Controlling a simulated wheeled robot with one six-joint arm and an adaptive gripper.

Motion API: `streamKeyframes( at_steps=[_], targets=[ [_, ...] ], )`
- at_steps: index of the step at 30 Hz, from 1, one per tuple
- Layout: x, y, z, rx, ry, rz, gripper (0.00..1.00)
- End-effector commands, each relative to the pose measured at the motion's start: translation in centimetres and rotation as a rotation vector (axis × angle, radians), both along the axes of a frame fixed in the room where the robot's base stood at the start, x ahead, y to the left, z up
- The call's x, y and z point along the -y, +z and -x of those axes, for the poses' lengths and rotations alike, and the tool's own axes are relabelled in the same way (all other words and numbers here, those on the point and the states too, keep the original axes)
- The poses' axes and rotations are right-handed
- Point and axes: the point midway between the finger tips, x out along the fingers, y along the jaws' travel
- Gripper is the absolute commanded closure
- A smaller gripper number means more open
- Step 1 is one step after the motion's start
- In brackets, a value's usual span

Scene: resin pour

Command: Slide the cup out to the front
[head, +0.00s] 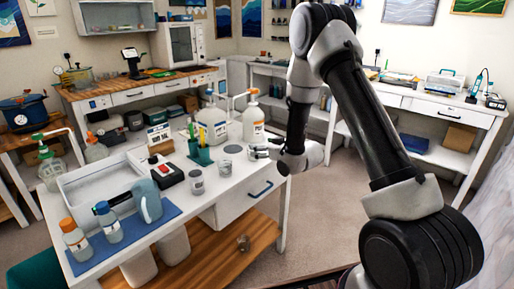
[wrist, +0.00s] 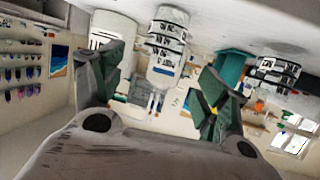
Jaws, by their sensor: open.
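A small clear cup with dark printed markings (head: 225,168) stands on the white worktable, near its right end. In the wrist view, which is upside down, this cup (wrist: 167,50) shows between my fingers, beyond their tips. My gripper (head: 262,151) is low over the table's right end, just right of the cup, pointing left. Its fingers (wrist: 160,82) are spread apart and empty. A second similar cup (head: 197,182) stands nearer the front and shows right of my fingers in the wrist view (wrist: 278,74). I cannot tell the exact gap to the cup.
A teal pen holder (head: 200,152) stands just behind and left of the cups. White pump bottles (head: 253,124) stand at the table's back. A red-buttoned box (head: 168,175), a blue-grey jug (head: 147,200) and a white tray (head: 95,184) lie left. The front right corner is clear.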

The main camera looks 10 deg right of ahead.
Motion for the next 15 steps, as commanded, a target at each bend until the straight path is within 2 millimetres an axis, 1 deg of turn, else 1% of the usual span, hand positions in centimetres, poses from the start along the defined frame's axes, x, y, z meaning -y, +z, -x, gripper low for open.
streamKeyframes(
  at_steps=[1, 3, 6, 10, 15],
  targets=[
    [0.5, 0.4, 1.0, 0.0, -0.001, -0.001, 0.25],
    [1.1, 0.8, 2.3, -0.001, -0.001, 0.001, 0.25],
    [1.8, 1.3, 3.8, -0.001, -0.002, 0.001, 0.25],
    [2.3, 1.7, 5.1, 0.0, 0.0, 0.0, 0.25],
    [2.6, 1.9, 5.7, 0.0, 0.0, 0.0, 0.25]
  ],
)
